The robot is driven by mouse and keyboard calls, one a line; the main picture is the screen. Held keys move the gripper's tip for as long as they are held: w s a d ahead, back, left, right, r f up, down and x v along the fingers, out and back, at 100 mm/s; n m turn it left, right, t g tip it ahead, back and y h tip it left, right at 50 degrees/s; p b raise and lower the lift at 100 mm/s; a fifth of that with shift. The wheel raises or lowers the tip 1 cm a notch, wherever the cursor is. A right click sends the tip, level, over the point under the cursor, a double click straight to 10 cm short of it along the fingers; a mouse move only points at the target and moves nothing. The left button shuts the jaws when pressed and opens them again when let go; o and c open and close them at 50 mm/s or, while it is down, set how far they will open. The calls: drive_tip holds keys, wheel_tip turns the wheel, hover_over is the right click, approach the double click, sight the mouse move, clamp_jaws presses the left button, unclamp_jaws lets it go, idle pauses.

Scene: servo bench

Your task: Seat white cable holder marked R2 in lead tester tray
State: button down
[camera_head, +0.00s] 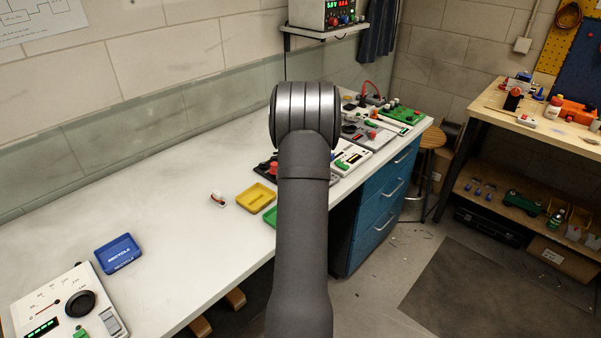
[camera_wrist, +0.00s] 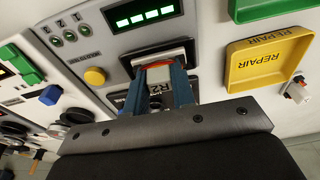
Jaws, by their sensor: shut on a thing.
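In the wrist view, my gripper (camera_wrist: 160,72) has two blue fingers shut on the white cable holder (camera_wrist: 156,88), whose side reads R2 and whose far end has an orange-red strip. The holder is at the dark-rimmed rectangular tray (camera_wrist: 168,50) on a pale tester panel (camera_wrist: 118,38) with a green lit display. Its far end overlaps the tray opening; I cannot tell whether it is inside or just above. In the head view my arm hides the gripper and holder; part of the pale tester (camera_head: 351,158) shows to its right.
A yellow REPAIR tray (camera_wrist: 268,57) lies beside the tester, with a small white and red part (camera_wrist: 298,91) near it. A green tray (camera_head: 270,216) is partly behind my arm. A blue tray (camera_head: 118,254) and a dial instrument (camera_head: 68,307) stand left.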

drive_tip(key=shift+f, duration=0.1)
drive_tip(key=c, duration=1.1)
unclamp_jaws()
drive_tip(key=shift+s+d+r, duration=0.15)
drive_tip(key=shift+r, duration=1.1)
drive_tip(key=shift+s+d+r, duration=0.1)
drive_tip(key=shift+r, duration=1.15)
drive_tip(key=shift+r, duration=2)
drive_tip(key=shift+f, duration=0.15)
